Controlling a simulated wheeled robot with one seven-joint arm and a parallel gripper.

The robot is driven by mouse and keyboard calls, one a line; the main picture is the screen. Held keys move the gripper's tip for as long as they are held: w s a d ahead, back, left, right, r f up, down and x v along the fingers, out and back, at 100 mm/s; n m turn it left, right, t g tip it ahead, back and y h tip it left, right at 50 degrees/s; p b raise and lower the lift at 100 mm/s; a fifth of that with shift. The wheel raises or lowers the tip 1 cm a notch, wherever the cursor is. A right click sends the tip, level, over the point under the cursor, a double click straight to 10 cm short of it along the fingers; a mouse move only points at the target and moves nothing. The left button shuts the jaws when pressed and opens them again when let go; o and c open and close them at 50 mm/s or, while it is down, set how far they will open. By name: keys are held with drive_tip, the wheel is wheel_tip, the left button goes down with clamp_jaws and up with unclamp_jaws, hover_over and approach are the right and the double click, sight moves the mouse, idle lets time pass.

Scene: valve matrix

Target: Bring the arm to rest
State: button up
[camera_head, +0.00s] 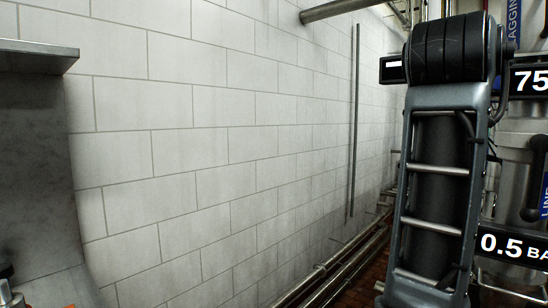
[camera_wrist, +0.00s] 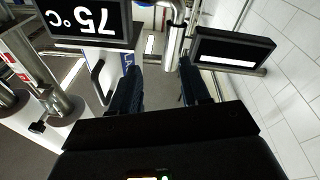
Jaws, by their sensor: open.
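My gripper (camera_wrist: 160,84) shows in the wrist view with its two dark fingers apart and nothing between them. Beyond the fingers is a vertical steel pipe (camera_wrist: 173,46); I cannot tell how far off it is. In the head view my arm stands upright at the right and hides part of the equipment behind it. My gripper cannot be made out there.
A white tiled wall (camera_head: 200,140) fills the left and middle. Low pipes (camera_head: 335,270) run along its foot. A "75" sign (camera_head: 530,80) and a "0.5 BA" sign (camera_head: 512,247) are at right. In the wrist view, a dark display panel (camera_wrist: 235,48) is right of the fingers.

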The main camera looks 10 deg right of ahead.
drive_tip(key=w+a+f+n+t+y+p, duration=0.1)
drive_tip(key=a+f+n+t+y, duration=0.25)
drive_tip(key=f, duration=0.65)
drive_tip(key=w+a+f+n+t+y+p, duration=0.15)
drive_tip(key=f+n, duration=0.25)
drive_tip(key=f, duration=0.6)
drive_tip(key=s+a+f+n+y+p, duration=0.1)
drive_tip(key=s+a+f+n+y, duration=0.15)
drive_tip(key=s+f, duration=0.45)
drive_tip(key=s+a+f+n+y, duration=0.15)
drive_tip(key=a+f+y, duration=0.25)
drive_tip(key=f, duration=0.6)
drive_tip(key=s+a+f+y+p, duration=0.15)
drive_tip(key=s+f, duration=0.25)
drive_tip(key=s, duration=0.5)
drive_tip(key=s+a+f+y, duration=0.2)
drive_tip(key=s+f, duration=0.2)
drive_tip(key=s, duration=0.5)
drive_tip(key=s+a+r+m+g+y+p, duration=0.1)
drive_tip(key=s+m, duration=0.3)
drive_tip(key=s, duration=1.2)
drive_tip(key=shift+s+a+r+g+p, duration=0.2)
drive_tip(key=shift+a+r+g+p, duration=0.2)
drive_tip(key=shift+a+r+g, duration=0.15)
